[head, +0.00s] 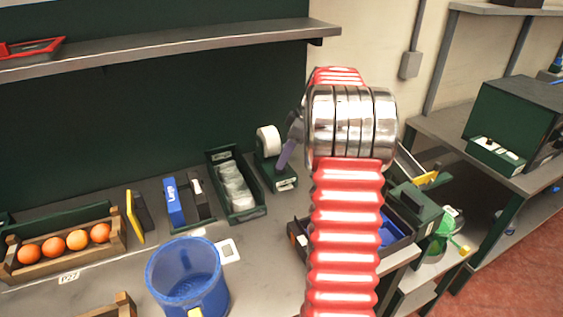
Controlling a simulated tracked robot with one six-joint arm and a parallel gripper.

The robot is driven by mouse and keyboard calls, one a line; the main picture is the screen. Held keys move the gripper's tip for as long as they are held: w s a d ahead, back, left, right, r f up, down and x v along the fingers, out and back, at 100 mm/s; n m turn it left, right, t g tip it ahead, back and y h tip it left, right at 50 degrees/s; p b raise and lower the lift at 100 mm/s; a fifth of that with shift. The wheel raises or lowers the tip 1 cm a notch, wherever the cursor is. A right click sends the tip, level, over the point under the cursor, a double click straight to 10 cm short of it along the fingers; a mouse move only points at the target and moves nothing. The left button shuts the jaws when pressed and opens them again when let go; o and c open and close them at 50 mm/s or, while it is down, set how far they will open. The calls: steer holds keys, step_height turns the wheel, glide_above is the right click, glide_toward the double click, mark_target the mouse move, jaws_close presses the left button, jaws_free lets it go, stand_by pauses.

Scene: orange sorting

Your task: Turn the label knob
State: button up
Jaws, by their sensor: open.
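A dark green label dispenser (284,184) with a white roll (268,140) stands on the bench against the back panel. My arm, red and ribbed with a silver wrist, rises in front of it to the right. My gripper (287,152) shows only in part, as a grey-purple piece at the wrist's left side, beside the roll and over part of the dispenser. It is open, with nothing visible in it. I cannot make out the label knob; it may be hidden behind the gripper or wrist. Contact with the dispenser cannot be told.
A green tray of clear packets (236,187) stands left of the dispenser. A blue bucket (185,275) and a wooden crate of oranges (66,262) are nearer and farther left. A dark tray (300,240) lies partly behind my arm. A shelf (180,47) overhangs the bench.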

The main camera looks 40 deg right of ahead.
steer(key=shift+x, duration=1.7)
steer(key=shift+c, duration=0.6)
steer(key=c, duration=1)
steer(key=shift+o, duration=0.2)
